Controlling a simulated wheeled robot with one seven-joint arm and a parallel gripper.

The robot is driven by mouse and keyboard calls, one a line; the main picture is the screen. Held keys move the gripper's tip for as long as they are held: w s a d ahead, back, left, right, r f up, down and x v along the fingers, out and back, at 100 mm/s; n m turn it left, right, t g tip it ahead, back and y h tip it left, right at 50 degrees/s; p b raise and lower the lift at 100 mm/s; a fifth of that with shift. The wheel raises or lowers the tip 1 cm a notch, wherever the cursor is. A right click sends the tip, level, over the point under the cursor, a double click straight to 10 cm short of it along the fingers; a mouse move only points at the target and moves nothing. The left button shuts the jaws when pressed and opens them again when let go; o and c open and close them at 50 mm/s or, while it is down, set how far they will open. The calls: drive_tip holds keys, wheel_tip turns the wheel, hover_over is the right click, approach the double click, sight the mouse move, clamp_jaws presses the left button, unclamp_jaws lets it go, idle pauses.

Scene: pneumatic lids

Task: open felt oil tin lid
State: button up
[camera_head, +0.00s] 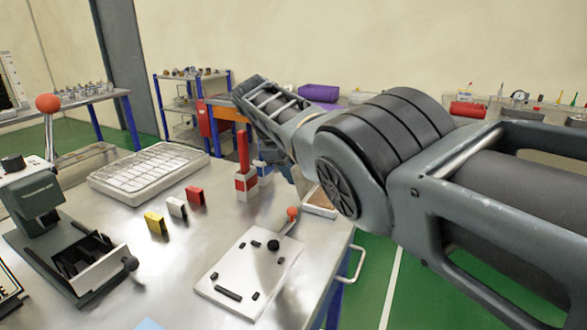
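I cannot pick out the felt oil tin or its lid with certainty. A red and white block with an upright red handle (245,170) stands near the far edge of the metal bench, close under my arm. My arm crosses from the right edge to the upper middle and hides part of the bench's far right corner. My gripper is not visible, so its fingers and anything between them cannot be seen.
The metal bench (185,255) holds a compartmented white tray (150,172), small yellow (155,223), white (176,207) and red (195,196) pieces, a grey lever press (35,195) and a white plate with black parts (248,272). Green floor (425,290) lies right.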

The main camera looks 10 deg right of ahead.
drive_tip(key=v, duration=0.7)
drive_tip(key=shift+r+p, duration=0.3)
drive_tip(key=shift+p, duration=0.15)
drive_tip(key=shift+s+a, duration=0.1)
drive_tip(key=shift+a, duration=0.05)
